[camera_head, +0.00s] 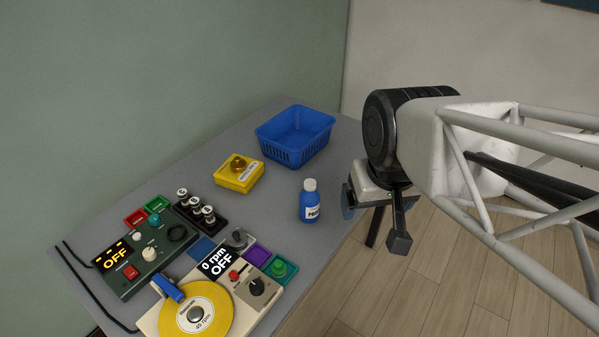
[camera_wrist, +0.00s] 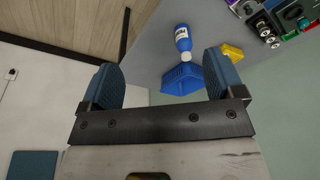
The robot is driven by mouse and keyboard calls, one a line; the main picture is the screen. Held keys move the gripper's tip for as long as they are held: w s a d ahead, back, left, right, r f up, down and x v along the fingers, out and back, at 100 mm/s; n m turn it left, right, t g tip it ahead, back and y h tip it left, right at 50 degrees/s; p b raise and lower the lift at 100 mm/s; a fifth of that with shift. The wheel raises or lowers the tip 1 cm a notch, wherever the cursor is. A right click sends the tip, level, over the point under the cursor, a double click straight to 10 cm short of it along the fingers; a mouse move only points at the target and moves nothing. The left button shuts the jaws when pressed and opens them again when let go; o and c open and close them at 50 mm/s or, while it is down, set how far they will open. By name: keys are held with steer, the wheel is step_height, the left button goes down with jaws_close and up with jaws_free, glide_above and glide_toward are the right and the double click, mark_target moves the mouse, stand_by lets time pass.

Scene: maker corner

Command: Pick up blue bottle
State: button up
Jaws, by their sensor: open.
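The blue bottle (camera_head: 310,203) stands upright on the grey table, with a white cap and a white label. It also shows in the wrist view (camera_wrist: 183,40), beyond the gap between the fingers. My gripper (camera_head: 374,225) is to the right of the bottle, off the table's right edge, open and empty. In the wrist view its two blue-padded fingers (camera_wrist: 163,80) are spread wide, with nothing between them. The gripper does not touch the bottle.
A blue basket (camera_head: 268,141) stands behind the bottle. A yellow box (camera_head: 225,181) with an amber knob is to its left. Table around the bottle is clear.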

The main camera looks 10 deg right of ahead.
steer(key=shift+o, duration=0.2)
steer(key=n+t+y, duration=0.1)
steer(key=n+t, duration=0.1)
steer(key=t, duration=0.6)
glide_above(313, 202)
steer(key=s+d, duration=0.3)
steer(key=s, duration=0.3)
step_height(313, 202, down, 19)
steer(key=f, duration=0.2)
steer(key=w+a+f+t, duration=0.1)
steer(key=f, duration=0.1)
steer(key=w+a+f+t+y, duration=0.1)
steer(key=f, duration=0.1)
steer(key=shift+f, duration=0.25)
steer(key=shift+a+f+t+y, duration=0.15)
steer(key=shift+f+t+y, duration=0.15)
steer(key=shift+f+t, duration=0.1)
steer(key=shift+w, duration=0.1)
steer(key=shift+x, duration=1.1)
steer(key=shift+w+f, duration=0.1)
steer(key=shift+w, duration=0.05)
